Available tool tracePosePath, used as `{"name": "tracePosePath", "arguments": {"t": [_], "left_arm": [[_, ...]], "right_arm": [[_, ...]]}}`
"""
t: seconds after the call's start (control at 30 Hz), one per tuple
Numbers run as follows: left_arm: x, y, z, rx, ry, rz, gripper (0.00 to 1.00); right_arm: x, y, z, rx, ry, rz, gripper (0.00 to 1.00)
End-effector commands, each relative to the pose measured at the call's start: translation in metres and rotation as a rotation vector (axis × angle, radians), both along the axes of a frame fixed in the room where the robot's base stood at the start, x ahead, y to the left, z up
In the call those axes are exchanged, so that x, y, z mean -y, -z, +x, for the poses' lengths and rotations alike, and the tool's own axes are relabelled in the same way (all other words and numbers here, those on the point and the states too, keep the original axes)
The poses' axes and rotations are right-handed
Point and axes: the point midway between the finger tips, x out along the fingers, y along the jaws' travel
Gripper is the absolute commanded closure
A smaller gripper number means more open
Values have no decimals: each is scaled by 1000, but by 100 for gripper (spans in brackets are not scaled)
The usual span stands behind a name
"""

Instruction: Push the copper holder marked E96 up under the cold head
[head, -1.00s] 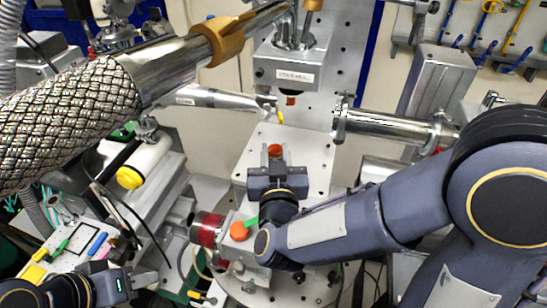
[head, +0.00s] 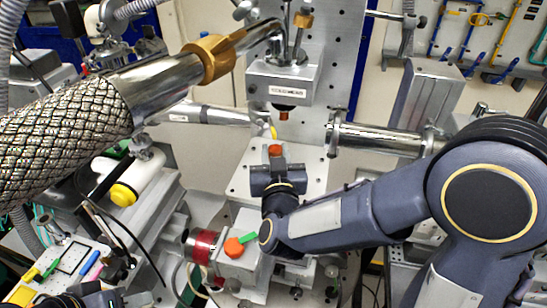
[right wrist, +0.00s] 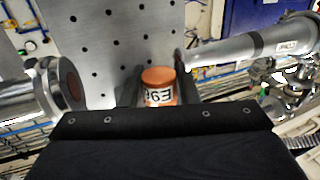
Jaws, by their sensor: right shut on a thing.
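The copper holder (head: 275,150) is a short orange-copper cylinder. In the right wrist view its pale label reads E96, turned over, on the copper holder (right wrist: 159,88). My right gripper (head: 277,168) is shut on it and holds it upright, with a finger on each side. The cold head (head: 284,82) is a grey block with a label, and a copper tip (head: 284,113) hangs from its underside. The holder is below this tip and slightly left of it in the head view, with a visible gap. My left gripper (head: 108,298) is partly cut off at the lower left edge; its fingers are unclear.
A steel tube with a flange (head: 333,134) comes in from the right, and a tapered nozzle (head: 215,115) from the left, both close to the gap. A braided hose (head: 65,130) crosses the upper left. A perforated plate (head: 340,60) stands behind.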

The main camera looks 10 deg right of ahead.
Motion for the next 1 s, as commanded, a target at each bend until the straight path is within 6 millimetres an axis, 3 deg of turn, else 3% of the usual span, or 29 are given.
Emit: {"name": "tracePosePath", "arguments": {"t": [1.0], "left_arm": [[0,0,0,0,0,0,64]], "right_arm": [[20,0,47,-1,0,-1,87]]}}
